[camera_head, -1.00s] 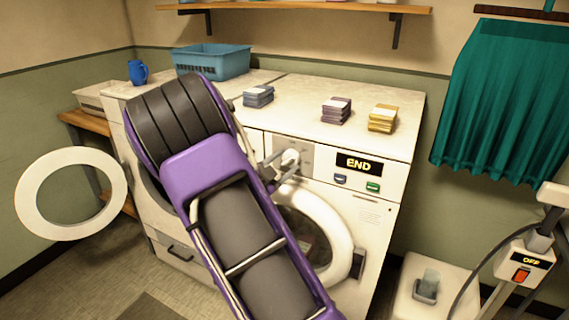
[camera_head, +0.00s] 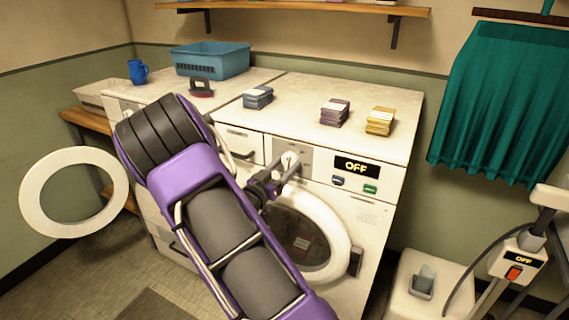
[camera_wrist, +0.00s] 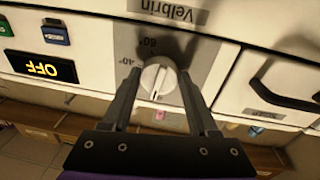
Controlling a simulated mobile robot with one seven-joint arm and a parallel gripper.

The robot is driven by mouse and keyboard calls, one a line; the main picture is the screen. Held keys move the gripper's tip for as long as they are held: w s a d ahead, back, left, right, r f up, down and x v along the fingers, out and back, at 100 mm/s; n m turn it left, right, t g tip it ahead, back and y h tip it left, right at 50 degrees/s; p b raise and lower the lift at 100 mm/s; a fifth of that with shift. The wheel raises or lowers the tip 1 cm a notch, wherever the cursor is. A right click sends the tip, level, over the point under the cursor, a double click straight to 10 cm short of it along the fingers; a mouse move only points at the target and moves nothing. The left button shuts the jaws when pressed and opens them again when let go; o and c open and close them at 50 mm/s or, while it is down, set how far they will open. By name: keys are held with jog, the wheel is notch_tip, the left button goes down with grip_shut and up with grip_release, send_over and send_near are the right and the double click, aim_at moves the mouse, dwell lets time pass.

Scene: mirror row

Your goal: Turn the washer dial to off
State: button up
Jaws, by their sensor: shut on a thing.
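The washer (camera_head: 375,215) is the white front loader on the right, and its display (camera_head: 356,166) reads OFF. The same display shows upside down in the wrist view (camera_wrist: 40,67). The white round dial (camera_wrist: 158,78) sits on a grey panel with temperature marks; in the head view it shows left of the display (camera_head: 289,159). My gripper (camera_wrist: 159,84) has one finger on each side of the dial and is shut on it. The dial's pointer line runs roughly up and down in the wrist view. In the head view my gripper (camera_head: 284,172) partly covers the panel.
The washer door (camera_head: 338,262) appears closed below the dial. At the left, another machine's round door (camera_head: 32,195) stands open. Folded cloth stacks (camera_head: 380,121) and a blue basket (camera_head: 210,62) are on top.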

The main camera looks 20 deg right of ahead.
jog(key=shift+n, duration=0.6)
jog(key=shift+f, duration=0.1)
jog(key=o, duration=1.4)
jog(key=shift+s+a, duration=0.1)
jog(key=v, duration=1.7)
jog(key=shift+s+p, duration=0.25)
jog(key=shift+p, duration=0.05)
